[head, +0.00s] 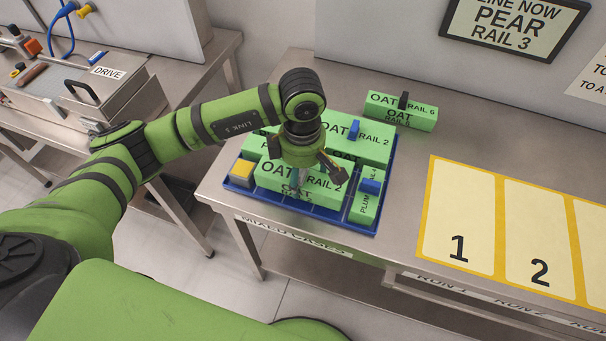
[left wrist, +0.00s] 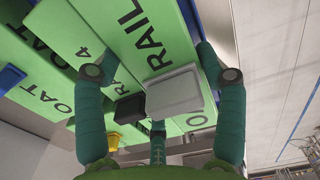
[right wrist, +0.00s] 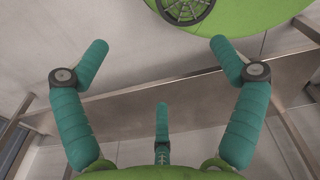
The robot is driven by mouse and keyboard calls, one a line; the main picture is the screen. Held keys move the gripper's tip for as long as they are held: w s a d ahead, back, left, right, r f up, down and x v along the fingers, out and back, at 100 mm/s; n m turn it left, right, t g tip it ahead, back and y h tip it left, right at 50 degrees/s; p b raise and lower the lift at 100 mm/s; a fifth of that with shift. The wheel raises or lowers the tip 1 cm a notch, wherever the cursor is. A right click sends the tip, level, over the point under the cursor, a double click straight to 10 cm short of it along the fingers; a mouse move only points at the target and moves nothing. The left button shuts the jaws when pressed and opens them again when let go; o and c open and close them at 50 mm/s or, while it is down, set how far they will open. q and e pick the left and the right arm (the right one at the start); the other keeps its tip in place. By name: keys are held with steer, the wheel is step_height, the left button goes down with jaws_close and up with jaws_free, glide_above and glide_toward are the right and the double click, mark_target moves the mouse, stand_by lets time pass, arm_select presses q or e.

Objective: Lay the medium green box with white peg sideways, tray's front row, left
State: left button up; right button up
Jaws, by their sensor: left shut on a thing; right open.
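My left gripper (head: 305,172) is over the front part of the blue tray (head: 318,214). It is shut on a green box (head: 272,171) marked OAT RAIL 2. In the left wrist view, that box (left wrist: 112,20) has a white peg (left wrist: 175,93) on it, and the fingers (left wrist: 160,65) are on either side of the box. In the head view the gripper hides the peg. I cannot tell whether the box rests on the tray floor. My right gripper (right wrist: 158,48) is open and empty in the right wrist view, low beside the table.
A black-pegged green box (head: 405,112) stands behind. A numbered mat (head: 460,225) at right is empty.

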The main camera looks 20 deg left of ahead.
mark_target(303, 181)
arm_select(q)
step_height(303, 181, down, 2)
steer(key=shift+f+p, duration=0.2)
steer(key=shift+p, duration=0.2)
steer(key=shift+f, duration=0.35)
steer(key=o, duration=1)
steer(key=shift+b, duration=0.3)
arm_select(e)
steer(key=shift+w+d+r, duration=0.2)
steer(key=shift+w+r, duration=0.15)
steer(key=shift+w, duration=0.4)
